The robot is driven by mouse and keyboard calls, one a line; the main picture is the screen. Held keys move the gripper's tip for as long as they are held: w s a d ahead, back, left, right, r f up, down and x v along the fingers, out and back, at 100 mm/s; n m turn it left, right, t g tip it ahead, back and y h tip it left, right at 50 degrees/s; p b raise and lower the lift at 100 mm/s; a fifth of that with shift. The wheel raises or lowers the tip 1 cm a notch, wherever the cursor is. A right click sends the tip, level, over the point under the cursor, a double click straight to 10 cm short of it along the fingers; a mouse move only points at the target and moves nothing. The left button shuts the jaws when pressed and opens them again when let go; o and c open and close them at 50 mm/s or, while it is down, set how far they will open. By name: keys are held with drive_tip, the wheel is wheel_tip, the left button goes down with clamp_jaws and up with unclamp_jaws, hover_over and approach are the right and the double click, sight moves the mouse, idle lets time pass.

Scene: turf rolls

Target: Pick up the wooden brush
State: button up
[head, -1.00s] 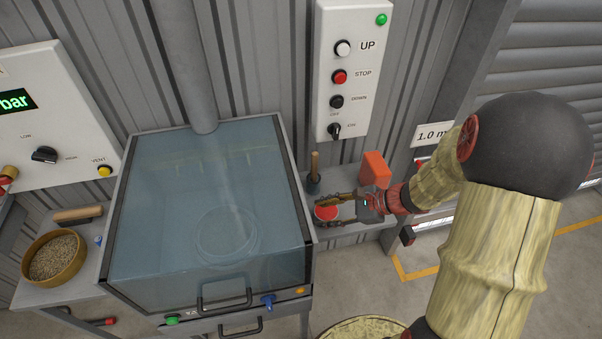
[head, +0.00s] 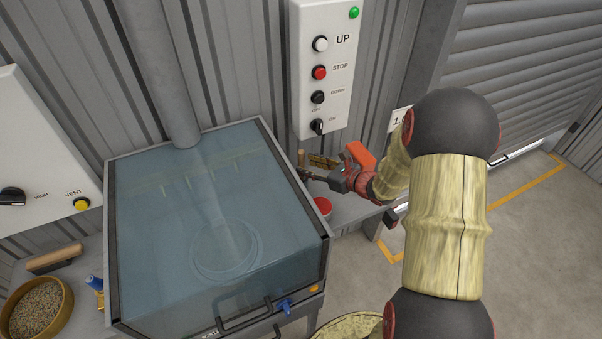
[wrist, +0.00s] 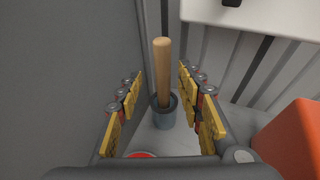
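A wooden handle (wrist: 162,72) stands upright in a dark grey-blue cup (wrist: 162,115) in the wrist view; its lower end is hidden in the cup. Its top shows in the head view (head: 301,157), beside my gripper (head: 312,168). In the wrist view my gripper (wrist: 160,82) is open and empty, with one yellow-padded finger on each side of the handle's line. I cannot tell how far in front of the fingertips the handle is. Another wooden-handled piece (head: 55,258), brush-like, lies on the left bench, far from my gripper.
The glass-topped tank (head: 215,225) stands left of my gripper, its wall close by. An orange block (wrist: 292,140) is to the right, and a red round container (head: 323,206) sits below. The button panel (head: 325,70) hangs above. A bowl of grains (head: 38,305) is far left.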

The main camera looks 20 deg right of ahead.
sight(301, 162)
drive_tip(key=b+x, duration=0.1)
drive_tip(key=x, duration=0.3)
drive_tip(key=shift+w, duration=0.3)
drive_tip(key=shift+d, duration=0.1)
drive_tip(key=shift+c, duration=0.9)
drive_tip(key=c, duration=0.8)
